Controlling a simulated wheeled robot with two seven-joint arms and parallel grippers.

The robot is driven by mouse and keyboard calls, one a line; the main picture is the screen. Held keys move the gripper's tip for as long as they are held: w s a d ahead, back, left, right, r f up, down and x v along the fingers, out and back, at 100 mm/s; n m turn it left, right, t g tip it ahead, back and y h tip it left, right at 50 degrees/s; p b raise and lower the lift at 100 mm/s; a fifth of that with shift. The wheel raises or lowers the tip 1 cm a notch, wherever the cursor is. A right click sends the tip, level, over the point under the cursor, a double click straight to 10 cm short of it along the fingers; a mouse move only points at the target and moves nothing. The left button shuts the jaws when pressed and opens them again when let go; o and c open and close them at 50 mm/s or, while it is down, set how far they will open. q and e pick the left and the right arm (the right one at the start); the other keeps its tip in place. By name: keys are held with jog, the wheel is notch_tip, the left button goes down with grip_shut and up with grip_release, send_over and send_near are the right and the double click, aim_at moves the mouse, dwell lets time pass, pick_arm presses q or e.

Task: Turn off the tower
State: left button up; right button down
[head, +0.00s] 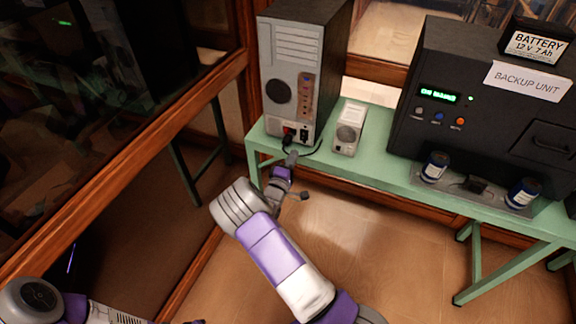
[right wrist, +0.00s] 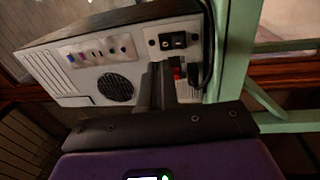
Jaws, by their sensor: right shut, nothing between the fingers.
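The tower (head: 290,68), a grey and black computer case, stands on the green table with its back panel facing me. A red switch (head: 288,131) sits low on that panel, beside a black plug and cable. In the right wrist view the panel (right wrist: 72,75) lies sideways, and the red switch (right wrist: 178,73) shows right beside the fingertips. My right gripper (head: 291,158) is shut and empty, its tips pointing at the lower panel; it also shows in the right wrist view (right wrist: 158,80). I cannot tell if the tips touch the switch. My left gripper is not in view.
The green table (head: 376,150) also holds a small grey box (head: 349,128) near the tower and the black backup unit (head: 455,95) with a lit display. A battery (head: 538,45) sits on the unit. A wood-framed glass pane (head: 130,165) stands at left.

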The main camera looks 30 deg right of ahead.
jog(key=v, duration=0.5)
jog(key=shift+r, duration=0.15)
jog(key=shift+d, duration=0.1)
jog(key=s+a+f+m+g+y, duration=0.35)
jog(key=s+f+y, duration=0.2)
jog(key=f, duration=0.55)
jog(key=s+a+f+m+g+y, duration=0.2)
jog(key=s+a+f+y, duration=0.25)
jog(key=s+f, duration=0.4)
jog(key=s+a+m+g+y, duration=0.4)
jog(key=s+a+y, duration=0.5)
jog(key=s+a, duration=0.5)
jog(key=shift+a+f+g+y, duration=0.3)
jog(key=shift+a+f+g, duration=0.15)
jog(key=shift+a+g, duration=0.45)
